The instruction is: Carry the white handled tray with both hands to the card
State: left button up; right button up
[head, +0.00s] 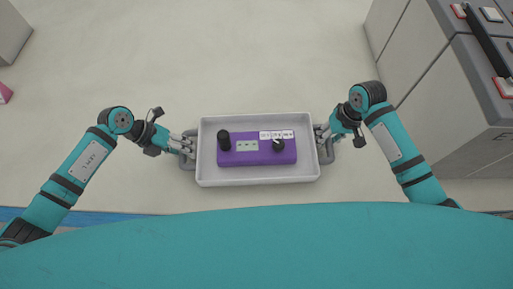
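The white handled tray (207,172) is in the middle of the head view, with a grey handle at each short end. A purple block (230,157) with a black knob, another dark knob and pale labels lies inside it. My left gripper (190,145) is at the left handle (188,162), and its fingers appear closed around it. My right gripper (321,136) is at the right handle (327,154), its fingers likewise appearing closed on it. The tray looks level, with pale floor showing around it. I see no card that I can identify.
A grey cabinet (420,65) with dark-topped units and red-and-white terminals stands at the right. A grey box (10,30) and a pink item (4,93) are at the left edge. A blue floor stripe (95,218) runs near my base. The floor (240,50) beyond the tray is clear.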

pick_arm(q)
jog(key=shift+c, duration=0.4)
pick_arm(e)
jog(key=shift+c, duration=0.4)
pick_arm(q)
grip_shut()
pick_arm(e)
grip_shut()
pick_arm(q)
jog(key=shift+w+a, duration=0.1)
jog(key=shift+a, duration=0.1)
pick_arm(e)
jog(key=shift+d+r, duration=0.1)
jog(key=shift+d, duration=0.15)
